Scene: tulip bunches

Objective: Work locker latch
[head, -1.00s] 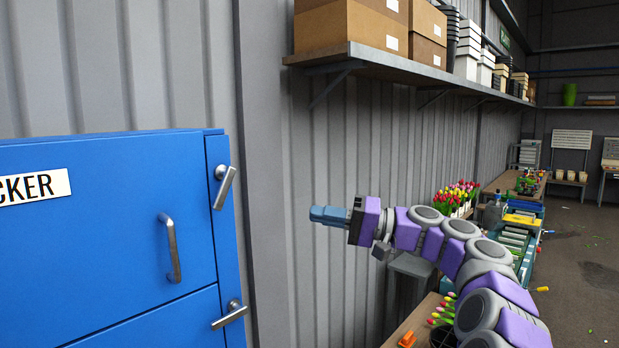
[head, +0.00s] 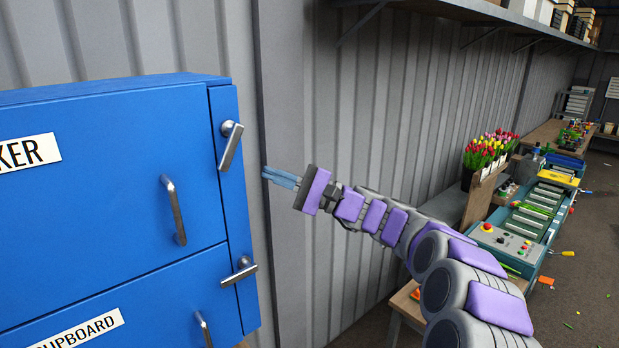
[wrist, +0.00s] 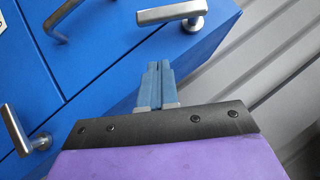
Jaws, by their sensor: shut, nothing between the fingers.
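The blue locker (head: 110,200) stands at the left in the head view. Its upper latch (head: 231,145) is a silver lever hanging steeply, tilted down to the left, on the right-hand strip. The lower latch (head: 240,272) lies nearer level. My gripper (head: 265,174) is shut and empty, right of the strip and between the latch heights, apart from both. In the wrist view my shut fingertips (wrist: 159,64) lie just below the upper latch (wrist: 165,14) in the picture. The lower latch (wrist: 14,130) is at the left edge there.
The upper door's pull handle (head: 174,210) sticks out left of the latches. A grey corrugated wall (head: 310,90) is behind my gripper. At the right are tulip bunches (head: 488,150) and a bench machine (head: 508,242). A shelf (head: 470,10) runs above.

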